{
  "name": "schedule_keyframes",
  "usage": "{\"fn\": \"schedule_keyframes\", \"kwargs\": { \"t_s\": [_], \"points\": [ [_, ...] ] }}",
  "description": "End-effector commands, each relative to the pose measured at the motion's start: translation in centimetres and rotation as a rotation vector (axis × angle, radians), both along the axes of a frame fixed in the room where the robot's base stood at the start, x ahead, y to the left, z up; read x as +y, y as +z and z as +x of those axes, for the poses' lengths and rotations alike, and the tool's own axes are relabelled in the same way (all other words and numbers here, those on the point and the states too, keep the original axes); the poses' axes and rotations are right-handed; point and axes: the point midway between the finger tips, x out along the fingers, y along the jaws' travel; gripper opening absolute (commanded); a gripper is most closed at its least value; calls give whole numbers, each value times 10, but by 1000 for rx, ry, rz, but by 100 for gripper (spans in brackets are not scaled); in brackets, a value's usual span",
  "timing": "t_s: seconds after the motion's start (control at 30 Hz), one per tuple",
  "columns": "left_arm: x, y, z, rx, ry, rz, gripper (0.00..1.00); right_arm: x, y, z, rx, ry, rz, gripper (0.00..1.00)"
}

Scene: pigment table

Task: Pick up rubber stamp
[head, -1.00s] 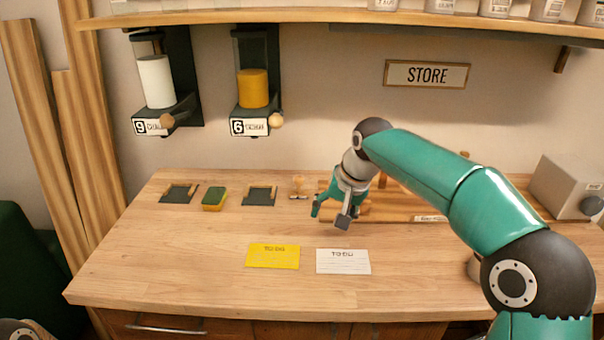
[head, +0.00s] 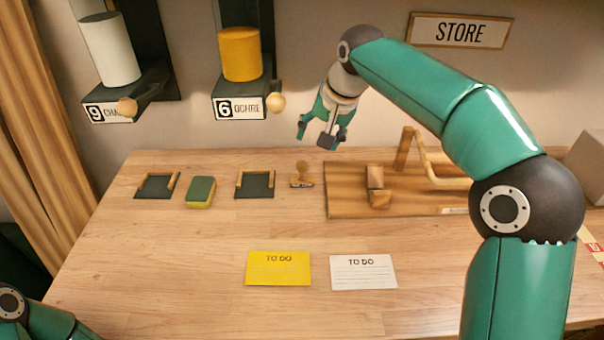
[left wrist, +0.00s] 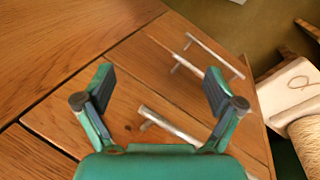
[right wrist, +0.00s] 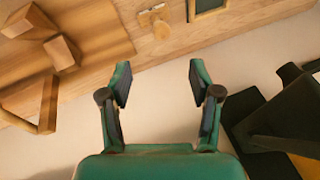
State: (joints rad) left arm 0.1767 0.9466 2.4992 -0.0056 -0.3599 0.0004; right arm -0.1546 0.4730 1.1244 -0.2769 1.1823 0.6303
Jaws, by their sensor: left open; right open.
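The rubber stamp (head: 301,175) is a small wooden stamp with a round knob handle. It stands upright at the back of the table (head: 200,255), between a dark tray and a wooden board. My right gripper (head: 321,137) is open and empty, above and slightly right of the stamp in the head view, apart from it. In the right wrist view, the stamp (right wrist: 160,24) lies at the top, beyond the open fingers (right wrist: 159,82). My left gripper (left wrist: 158,82) is open and empty, over wooden drawer fronts with metal handles.
Left of the stamp are two dark trays (head: 255,195) and a green-yellow sponge (head: 200,192). The wooden board (head: 345,207) with wooden blocks stands to the right. Yellow (head: 278,271) and white cards (head: 363,273) lie in front. Dispensers (head: 240,55) hang above.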

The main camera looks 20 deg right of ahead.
Motion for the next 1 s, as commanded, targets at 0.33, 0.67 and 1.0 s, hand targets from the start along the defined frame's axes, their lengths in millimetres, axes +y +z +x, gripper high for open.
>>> {"fn": "schedule_keyframes", "kwargs": {
  "t_s": [0.33,0.67,1.0],
  "points": [
    [0,-1,0,0,0,0,93,7,-67,28,5,-3,-1,63],
    [0,1,0,0,0,0,93,11,-89,38,2,-3,0,63],
    [0,9,0,-1,0,0,93,17,-127,56,2,-4,0,63]
  ]
}}
